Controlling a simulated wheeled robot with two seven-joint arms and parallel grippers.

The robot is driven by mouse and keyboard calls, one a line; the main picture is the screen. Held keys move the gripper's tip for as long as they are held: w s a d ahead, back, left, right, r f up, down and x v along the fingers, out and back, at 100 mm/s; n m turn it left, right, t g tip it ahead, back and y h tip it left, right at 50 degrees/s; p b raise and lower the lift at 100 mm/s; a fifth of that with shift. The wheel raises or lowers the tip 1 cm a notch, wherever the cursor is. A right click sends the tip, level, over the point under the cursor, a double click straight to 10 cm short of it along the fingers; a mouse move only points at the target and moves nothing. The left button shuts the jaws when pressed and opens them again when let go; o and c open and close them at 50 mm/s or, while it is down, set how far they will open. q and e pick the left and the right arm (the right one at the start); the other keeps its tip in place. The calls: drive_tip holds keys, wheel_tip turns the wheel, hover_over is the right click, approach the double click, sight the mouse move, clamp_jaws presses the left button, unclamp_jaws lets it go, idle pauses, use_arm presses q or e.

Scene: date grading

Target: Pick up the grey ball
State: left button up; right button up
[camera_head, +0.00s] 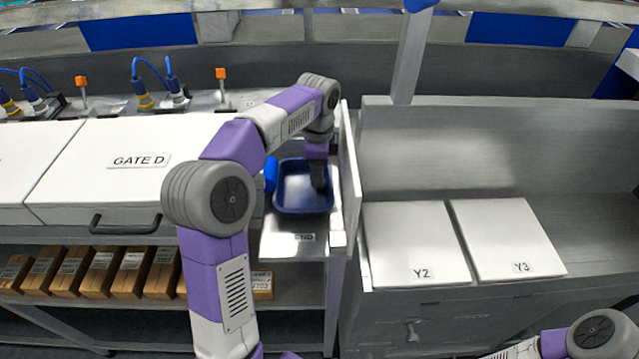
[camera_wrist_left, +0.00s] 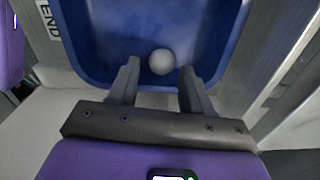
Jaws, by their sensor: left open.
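The grey ball (camera_wrist_left: 162,61) lies in the blue tray (camera_wrist_left: 85,62) in the left wrist view. My left gripper (camera_wrist_left: 160,80) is open, with one finger on each side just short of the ball, and the ball shows between and slightly beyond the fingertips. In the head view my left gripper (camera_head: 319,186) reaches down into the blue tray (camera_head: 290,209), and the ball is hidden there. My right gripper is out of view; only part of my right arm shows at the bottom right.
The tray stands on a metal surface marked END (camera_head: 283,245). A raised wall (camera_head: 348,185) runs close on its right. A blue object (camera_head: 271,173) stands at its left edge. A white GATE D box (camera_head: 125,185) is farther left; panels Y2 (camera_head: 415,235) and Y3 (camera_head: 505,235) lie right.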

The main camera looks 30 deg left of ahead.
use_arm(q)
drive_tip(key=f, duration=0.3)
drive_tip(key=shift+w, duration=0.25)
drive_tip(key=shift+s+f, duration=0.1)
drive_tip(key=shift+f, duration=0.05)
drive_tip(key=c, duration=0.9)
